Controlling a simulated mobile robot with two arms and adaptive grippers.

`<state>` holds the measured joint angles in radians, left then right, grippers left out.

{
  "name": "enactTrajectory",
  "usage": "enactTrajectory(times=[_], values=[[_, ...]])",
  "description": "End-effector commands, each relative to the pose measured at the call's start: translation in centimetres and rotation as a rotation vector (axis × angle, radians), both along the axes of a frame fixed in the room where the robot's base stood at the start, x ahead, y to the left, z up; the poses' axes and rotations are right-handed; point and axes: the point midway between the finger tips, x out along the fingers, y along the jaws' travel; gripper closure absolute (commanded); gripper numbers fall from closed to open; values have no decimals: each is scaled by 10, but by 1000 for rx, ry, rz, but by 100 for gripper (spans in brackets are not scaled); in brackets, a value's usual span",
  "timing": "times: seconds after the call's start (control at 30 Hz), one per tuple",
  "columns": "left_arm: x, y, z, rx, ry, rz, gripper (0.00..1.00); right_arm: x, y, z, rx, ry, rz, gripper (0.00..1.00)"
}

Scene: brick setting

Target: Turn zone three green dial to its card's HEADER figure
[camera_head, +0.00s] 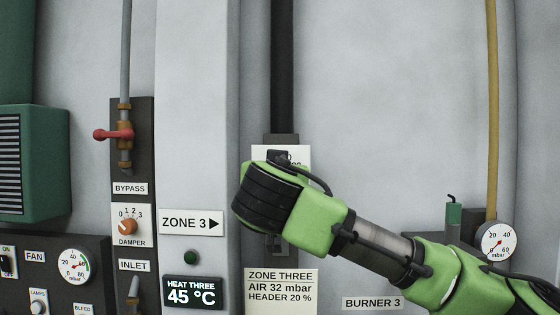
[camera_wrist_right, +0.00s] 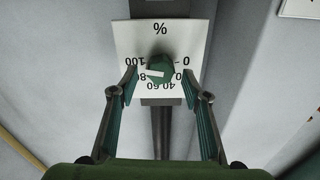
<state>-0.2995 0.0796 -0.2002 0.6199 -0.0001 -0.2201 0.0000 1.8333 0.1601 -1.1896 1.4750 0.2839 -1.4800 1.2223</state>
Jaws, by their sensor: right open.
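The green dial (camera_wrist_right: 160,68) sits on a white percent plate (camera_wrist_right: 120,40), upside down in the right wrist view. Figures 0 and 100 lie at opposite sides; 40, 60 and 80 show between, 20 is mostly hidden. A white mark crosses the dial's face; its exact reading cannot be told. My right gripper (camera_wrist_right: 159,84) is open, its fingers on either side of the dial, with no clear contact. In the head view my right wrist hides the dial. The zone three card (camera_head: 281,291) reads AIR 32 mbar, HEADER 20 %. My left gripper is out of view.
Left of my arm are a ZONE 3 sign (camera_head: 191,223), a display (camera_head: 193,291) reading 45 °C, an orange damper knob (camera_head: 127,227) and a red bypass lever (camera_head: 113,134). A gauge (camera_head: 497,241) stands at right, near my forearm.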

Motion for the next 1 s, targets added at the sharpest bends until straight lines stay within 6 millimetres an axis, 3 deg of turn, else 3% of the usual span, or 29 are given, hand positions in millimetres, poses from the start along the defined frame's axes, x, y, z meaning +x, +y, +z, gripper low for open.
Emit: enactTrajectory(times=[0.43, 0.57, 0.6, 0.83, 1.0], values=[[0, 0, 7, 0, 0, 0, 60, 11, -1, -1, 0, 0, 0, 57], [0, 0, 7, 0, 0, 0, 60, 10, -1, -1, 0, 0, 1, 90], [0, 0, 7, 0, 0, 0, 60, 10, -1, -1, 0, 0, 1, 95], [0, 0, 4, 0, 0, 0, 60, 10, -1, -2, -4, 1, 0, 95], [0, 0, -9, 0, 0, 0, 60, 10, 1, -6, -38, 5, 2, 95]])
